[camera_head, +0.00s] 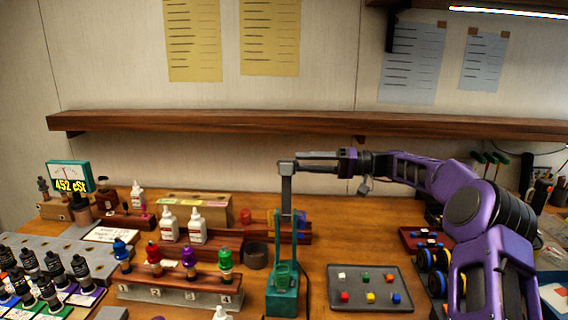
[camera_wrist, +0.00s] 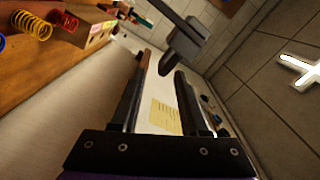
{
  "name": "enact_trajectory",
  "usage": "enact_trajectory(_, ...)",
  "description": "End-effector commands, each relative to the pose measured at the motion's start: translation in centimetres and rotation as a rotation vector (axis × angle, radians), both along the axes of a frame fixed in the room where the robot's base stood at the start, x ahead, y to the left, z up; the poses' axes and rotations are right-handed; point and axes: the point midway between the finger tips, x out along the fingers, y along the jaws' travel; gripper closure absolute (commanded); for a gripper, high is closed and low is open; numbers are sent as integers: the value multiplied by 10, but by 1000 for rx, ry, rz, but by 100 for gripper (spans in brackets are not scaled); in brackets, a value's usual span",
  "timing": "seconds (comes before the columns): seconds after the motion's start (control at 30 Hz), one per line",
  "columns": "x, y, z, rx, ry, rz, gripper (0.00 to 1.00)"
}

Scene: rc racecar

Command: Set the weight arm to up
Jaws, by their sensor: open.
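A teal stand (camera_head: 283,292) sits on the bench at the front middle. A grey bar, which I take to be the weight arm (camera_head: 287,200), rises nearly upright from it and carries a grey block (camera_head: 287,167) at its top. My gripper (camera_head: 303,162) reaches in from the right at the height of this block, with its fingers open. In the wrist view, the dark block (camera_wrist: 184,46) and its bar lie just beyond the fingertips (camera_wrist: 162,66), nearer the right finger. Nothing is between the fingers. I cannot tell whether a finger touches the block.
A wooden shelf (camera_head: 220,122) runs along the wall behind my arm. A bottle rack (camera_head: 180,291) stands left of the stand, and a grey tray (camera_head: 371,306) with small coloured cubes lies right of it. A gauge (camera_head: 70,177) reading 452 cSt stands far left.

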Motion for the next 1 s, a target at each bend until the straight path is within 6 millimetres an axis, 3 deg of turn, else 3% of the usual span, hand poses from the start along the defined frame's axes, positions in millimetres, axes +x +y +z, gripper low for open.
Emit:
enact_trajectory(0.2, -1, -52, 0, 0, 0, -3, 55)
enact_trajectory(0.4, -2, -79, 0, 0, 0, -1, 55)
enact_trajectory(1.0, -7, -85, 3, -30, 7, 5, 55)
